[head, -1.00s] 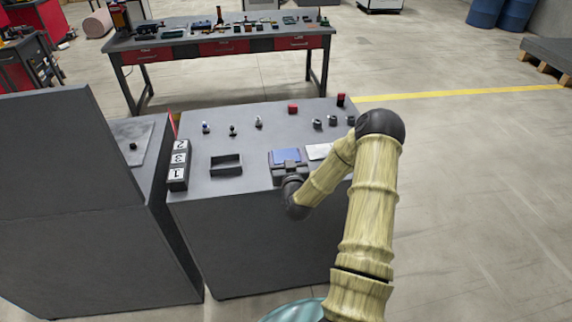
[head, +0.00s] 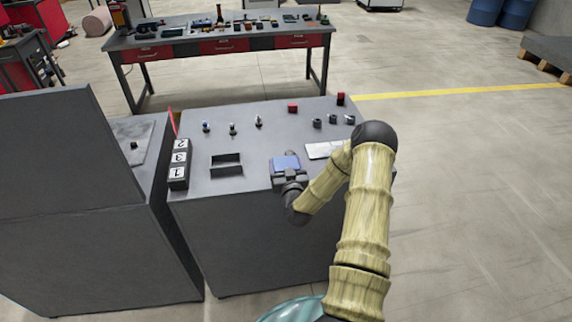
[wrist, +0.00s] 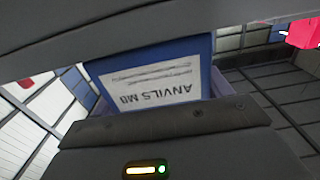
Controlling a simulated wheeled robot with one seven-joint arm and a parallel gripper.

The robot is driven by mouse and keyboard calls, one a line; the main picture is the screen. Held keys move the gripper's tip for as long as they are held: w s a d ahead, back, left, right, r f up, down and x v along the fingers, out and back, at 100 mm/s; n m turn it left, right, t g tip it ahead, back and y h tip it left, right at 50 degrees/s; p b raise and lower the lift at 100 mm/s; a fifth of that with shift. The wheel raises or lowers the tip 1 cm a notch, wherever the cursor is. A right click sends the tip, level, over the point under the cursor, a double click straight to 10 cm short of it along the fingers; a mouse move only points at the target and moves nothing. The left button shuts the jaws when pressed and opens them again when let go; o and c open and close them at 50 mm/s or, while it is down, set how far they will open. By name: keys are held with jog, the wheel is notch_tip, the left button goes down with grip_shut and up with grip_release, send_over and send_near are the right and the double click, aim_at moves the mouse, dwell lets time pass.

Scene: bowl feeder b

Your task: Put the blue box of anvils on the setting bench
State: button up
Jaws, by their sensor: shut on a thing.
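The blue box of anvils (head: 287,163) is in my gripper (head: 289,174) over the near right part of a grey bench top (head: 220,136). In the wrist view the blue box (wrist: 158,78) sits between the two dark jaws, with a white label reading "ANVILS M8" upside down. My gripper is shut on it, and the jaws hide its sides. I cannot tell how far it is above the top. A long bench with red drawers (head: 227,47) stands farther back; the frames do not name which is the setting bench.
The grey top carries a small open dark tray (head: 226,165), number blocks (head: 179,164), several knobs and levers, and a white plate (head: 323,150) right of the box. A tall grey cabinet (head: 75,200) stands at left. Tools crowd the far bench.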

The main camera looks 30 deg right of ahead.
jog(key=shift+f, duration=0.2)
jog(key=o, duration=1.3)
jog(key=shift+r+p+v, duration=0.1)
jog(key=shift+p+v, duration=0.25)
jog(key=shift+v, duration=4)
jog(key=shift+r+p+v, duration=0.15)
jog(key=shift+p+v, duration=0.15)
jog(key=shift+v, duration=4.05)
jog(key=shift+d, duration=0.15)
